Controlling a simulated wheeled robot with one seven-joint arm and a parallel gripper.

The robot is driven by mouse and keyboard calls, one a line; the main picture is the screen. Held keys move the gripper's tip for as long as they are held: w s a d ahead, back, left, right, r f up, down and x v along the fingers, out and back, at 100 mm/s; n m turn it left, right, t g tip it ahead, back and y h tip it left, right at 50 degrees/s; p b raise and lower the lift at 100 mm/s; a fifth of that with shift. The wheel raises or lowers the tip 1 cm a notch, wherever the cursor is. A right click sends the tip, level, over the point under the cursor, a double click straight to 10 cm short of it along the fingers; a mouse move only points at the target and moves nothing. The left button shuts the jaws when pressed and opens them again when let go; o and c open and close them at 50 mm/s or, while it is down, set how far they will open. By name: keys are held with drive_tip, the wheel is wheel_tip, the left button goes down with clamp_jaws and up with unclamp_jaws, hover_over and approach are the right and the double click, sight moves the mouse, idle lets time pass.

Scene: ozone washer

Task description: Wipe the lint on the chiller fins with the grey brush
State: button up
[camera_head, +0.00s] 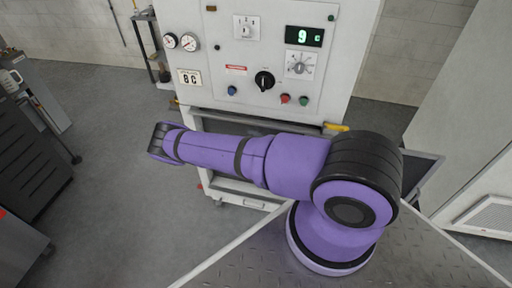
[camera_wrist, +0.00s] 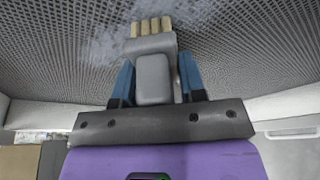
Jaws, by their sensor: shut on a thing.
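In the wrist view my gripper (camera_wrist: 157,88) has its blue fingers shut on the grey brush (camera_wrist: 152,78). The brush points away from my wrist, and its tan bristles (camera_wrist: 151,27) are at the chiller fins (camera_wrist: 235,45), a dark grey mesh-like surface. Pale grey lint (camera_wrist: 108,44) lies on the fins to the left of and around the bristles. The bristles overlap the lint in the picture; whether they touch the fins I cannot tell. In the head view my purple arm hides the machine's lower opening, and the gripper and brush do not show.
The white machine (camera_head: 222,85) carries gauges, knobs, buttons and a display reading 9 C. A yellow item (camera_head: 336,127) sits at the opening's upper right edge. A dark cabinet (camera_head: 30,150) stands at the left, a white unit (camera_head: 485,190) at the right.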

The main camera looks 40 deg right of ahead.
drive_tip(key=shift+s+d+r, duration=0.85)
drive_tip(key=shift+s+d, duration=1.35)
drive_tip(key=shift+s, duration=0.55)
drive_tip(key=w+a, duration=0.8)
drive_tip(key=w, duration=0.3)
drive_tip(key=shift+a, duration=0.3)
drive_tip(key=s+d+r, duration=0.1)
drive_tip(key=s+d, duration=0.7)
drive_tip(key=s, duration=0.3)
drive_tip(key=shift+d+r, duration=0.25)
drive_tip(key=shift+d, duration=0.1)
idle(1.6)
